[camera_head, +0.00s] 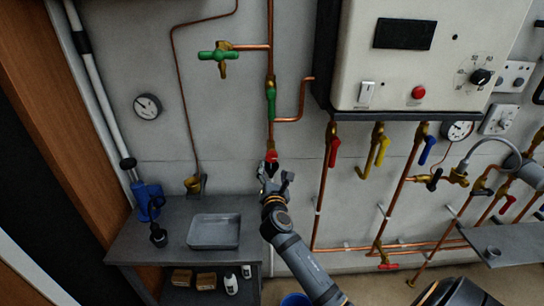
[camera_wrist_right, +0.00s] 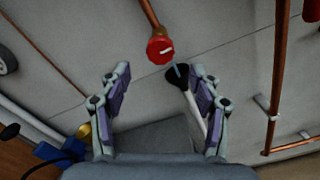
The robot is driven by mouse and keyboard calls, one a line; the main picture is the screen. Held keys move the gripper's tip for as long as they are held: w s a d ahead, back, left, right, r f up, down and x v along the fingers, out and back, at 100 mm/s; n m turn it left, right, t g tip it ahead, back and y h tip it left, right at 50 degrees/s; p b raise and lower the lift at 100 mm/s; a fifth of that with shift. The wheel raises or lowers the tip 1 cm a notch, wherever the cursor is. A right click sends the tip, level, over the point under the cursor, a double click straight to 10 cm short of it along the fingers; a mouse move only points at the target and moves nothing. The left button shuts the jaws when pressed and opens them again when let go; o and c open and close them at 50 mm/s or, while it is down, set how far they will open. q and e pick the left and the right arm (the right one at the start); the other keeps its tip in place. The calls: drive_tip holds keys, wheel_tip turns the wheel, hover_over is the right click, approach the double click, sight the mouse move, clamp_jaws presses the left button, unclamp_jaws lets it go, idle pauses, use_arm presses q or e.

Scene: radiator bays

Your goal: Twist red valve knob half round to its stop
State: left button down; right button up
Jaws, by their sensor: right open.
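The red valve knob (camera_head: 271,156) sits at the lower end of a vertical copper pipe on the grey wall. In the right wrist view the round red knob (camera_wrist_right: 160,50) faces me, with a white line across it tilted slightly up to the right. My right gripper (camera_head: 275,174) is just below the knob in the head view. Its two fingers (camera_wrist_right: 161,76) are spread wide in the wrist view, with the knob beyond the tips and nothing held between them. I cannot tell how far the knob is from the tips. My left gripper is not in view.
A green lever (camera_head: 271,103) is higher on the same pipe, with a green tap (camera_head: 218,55) at upper left. A white boiler (camera_head: 430,55) with coloured valves hangs at right. A grey tray (camera_head: 214,231) sits on the bench (camera_head: 170,238). A black-ended rod (camera_wrist_right: 180,80) shows near the knob.

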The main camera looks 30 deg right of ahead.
sight(272, 158)
drive_tip(key=p+x, duration=0.1)
drive_tip(key=x, duration=0.8)
drive_tip(key=shift+w+d, duration=0.1)
drive_tip(key=shift+w, duration=0.2)
drive_tip(key=shift+c, duration=0.2)
drive_tip(key=c, duration=1.2)
drive_tip(key=shift+o, duration=0.2)
drive_tip(key=shift+f, duration=0.1)
